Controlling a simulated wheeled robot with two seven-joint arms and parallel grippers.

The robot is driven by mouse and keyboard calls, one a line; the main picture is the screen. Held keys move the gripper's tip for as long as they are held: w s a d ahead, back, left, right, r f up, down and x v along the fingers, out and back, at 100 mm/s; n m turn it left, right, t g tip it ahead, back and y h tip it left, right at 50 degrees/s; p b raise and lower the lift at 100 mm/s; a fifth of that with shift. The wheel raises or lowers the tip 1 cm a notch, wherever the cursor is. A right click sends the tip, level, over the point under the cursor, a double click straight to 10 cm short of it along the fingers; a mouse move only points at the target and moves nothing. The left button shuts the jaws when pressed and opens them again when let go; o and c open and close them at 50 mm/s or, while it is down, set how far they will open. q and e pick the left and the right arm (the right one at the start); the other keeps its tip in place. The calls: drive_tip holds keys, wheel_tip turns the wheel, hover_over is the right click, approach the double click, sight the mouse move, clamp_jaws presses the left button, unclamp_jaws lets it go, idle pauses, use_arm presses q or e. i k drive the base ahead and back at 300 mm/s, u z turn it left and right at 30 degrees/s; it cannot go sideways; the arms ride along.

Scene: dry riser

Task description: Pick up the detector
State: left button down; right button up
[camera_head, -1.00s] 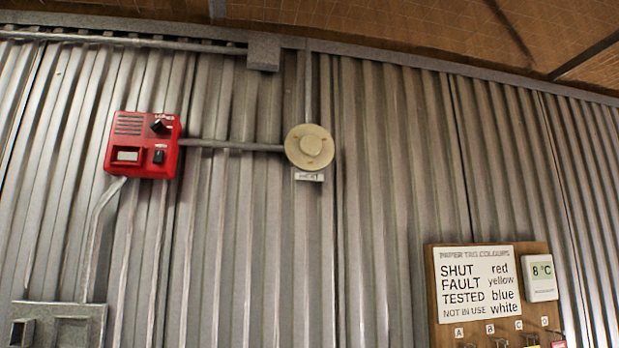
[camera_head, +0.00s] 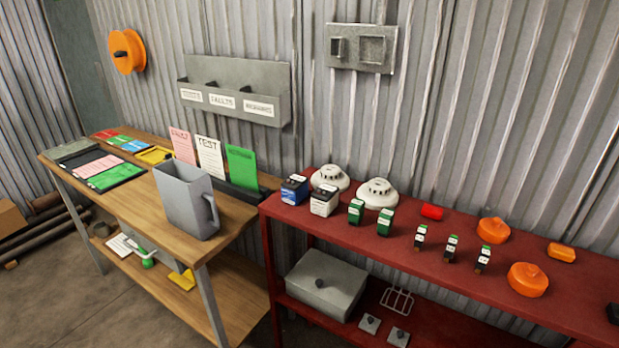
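Two white round detectors sit on the red shelf in the head view. One detector (camera_head: 330,177) is at the back left, partly hidden behind small dark blue and white boxes. The other detector (camera_head: 377,192) is just to its right, behind two small green boxes. They are close together and both rest on the shelf top. Neither of my grippers shows in this view.
The red shelf (camera_head: 405,262) also holds orange round caps (camera_head: 527,279) and small dark bottles (camera_head: 452,247). A grey jug (camera_head: 187,200) stands on the wooden bench (camera_head: 130,201) to the left. A grey lidded box (camera_head: 320,284) sits on the lower shelf.

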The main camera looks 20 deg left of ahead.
sight(331, 174)
drive_tip(key=z, duration=1.25)
drive_tip(key=k, duration=0.15)
drive_tip(key=u, duration=2.05)
drive_tip(key=i, duration=1)
drive_tip(key=z, duration=0.5)
